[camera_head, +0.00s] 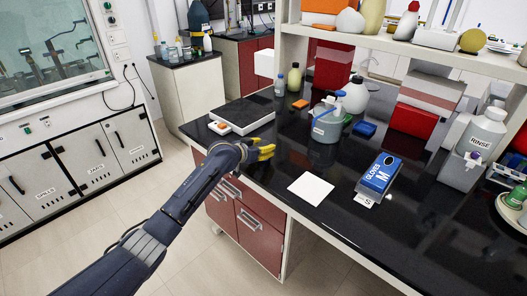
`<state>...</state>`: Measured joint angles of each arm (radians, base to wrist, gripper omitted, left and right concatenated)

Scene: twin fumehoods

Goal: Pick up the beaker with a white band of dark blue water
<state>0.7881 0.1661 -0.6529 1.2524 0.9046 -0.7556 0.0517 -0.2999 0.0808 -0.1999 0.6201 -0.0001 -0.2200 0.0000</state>
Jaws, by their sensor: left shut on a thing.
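My left gripper (267,152), with yellow fingers, is at the left front edge of the black bench (270,185). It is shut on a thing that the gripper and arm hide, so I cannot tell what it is. I make out no beaker with a white band and dark blue water. A bluish-grey container with a white label (325,124) stands on the bench, right of and behind my left gripper. My right gripper is out of view.
A flat grey device (243,115) lies behind my left gripper. A white sheet (311,188) and a blue glove box (379,174) lie on the right. A rinse bottle (484,135) stands farther right. Red drawers (260,238) are below the bench edge. A shelf (400,45) spans the back.

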